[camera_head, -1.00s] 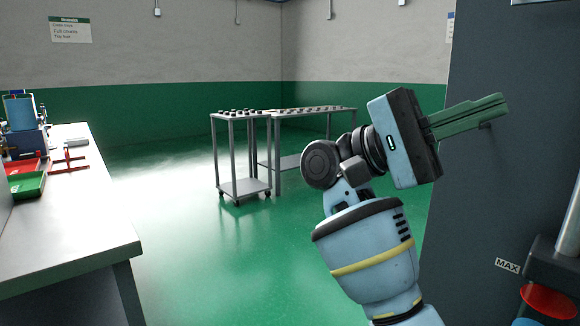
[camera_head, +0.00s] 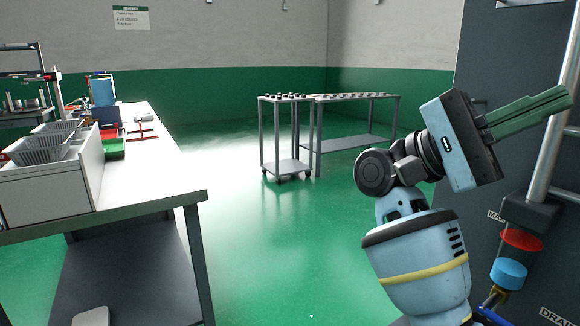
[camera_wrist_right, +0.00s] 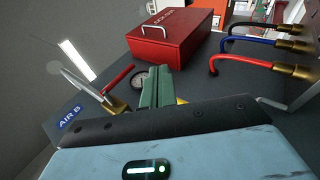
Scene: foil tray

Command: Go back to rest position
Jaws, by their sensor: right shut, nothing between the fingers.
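My right gripper (camera_head: 530,113) is raised at the right of the head view, in front of a dark grey panel. Its green fingers point right and slightly up. They are shut together with nothing between them. In the right wrist view the green fingers (camera_wrist_right: 157,88) show above the pale blue gripper body, and a red box with a handle (camera_wrist_right: 175,36) lies beyond them. My left gripper is not in view.
Two grey carts (camera_head: 287,100) stand at the back. Green floor between is clear. Hoses (camera_wrist_right: 262,62) show in the wrist view.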

